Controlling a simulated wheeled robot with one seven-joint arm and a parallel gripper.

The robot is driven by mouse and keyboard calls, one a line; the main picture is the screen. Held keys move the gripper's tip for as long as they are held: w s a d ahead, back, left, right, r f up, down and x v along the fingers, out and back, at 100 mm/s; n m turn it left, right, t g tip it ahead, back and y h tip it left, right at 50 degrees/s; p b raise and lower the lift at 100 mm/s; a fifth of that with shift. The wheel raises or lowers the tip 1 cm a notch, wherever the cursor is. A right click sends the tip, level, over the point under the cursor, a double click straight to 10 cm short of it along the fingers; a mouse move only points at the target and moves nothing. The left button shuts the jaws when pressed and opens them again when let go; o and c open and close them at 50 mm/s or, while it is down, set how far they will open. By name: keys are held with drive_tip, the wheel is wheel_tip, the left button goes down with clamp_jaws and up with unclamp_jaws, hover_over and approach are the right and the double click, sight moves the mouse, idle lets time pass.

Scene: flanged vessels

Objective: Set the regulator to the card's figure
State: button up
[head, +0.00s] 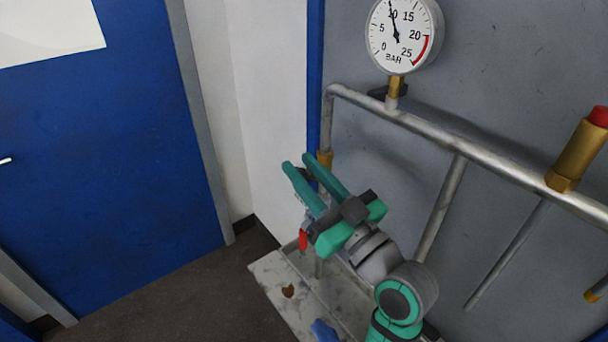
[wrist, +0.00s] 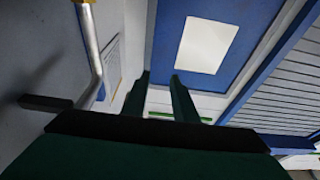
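My gripper (head: 296,162) has two teal fingers spread apart with nothing visible between them. It is in front of the pipework at lower centre; its fingers also show in the wrist view (wrist: 159,77). A round white gauge (head: 403,38) marked 0 to 25 BAR stands on the pipe; its needle points close to 10. A brass fitting (head: 325,160) sits on the upright pipe just behind the fingers. A red lever or handle (head: 303,240) hangs below the gripper. I cannot make out which part is the regulator, and no card with a readable figure shows.
A grey pipe (head: 450,148) runs across the grey panel. A brass valve with a red cap (head: 578,155) stands at right. A stained grey ledge (head: 275,280) lies below my gripper. A blue door (head: 120,150) with a white panel (head: 45,28) is at left, with open floor before it.

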drive_tip(key=s, duration=0.1)
drive_tip(key=s+r, duration=0.1)
drive_tip(key=s, duration=0.1)
drive_tip(key=shift+r, duration=0.2)
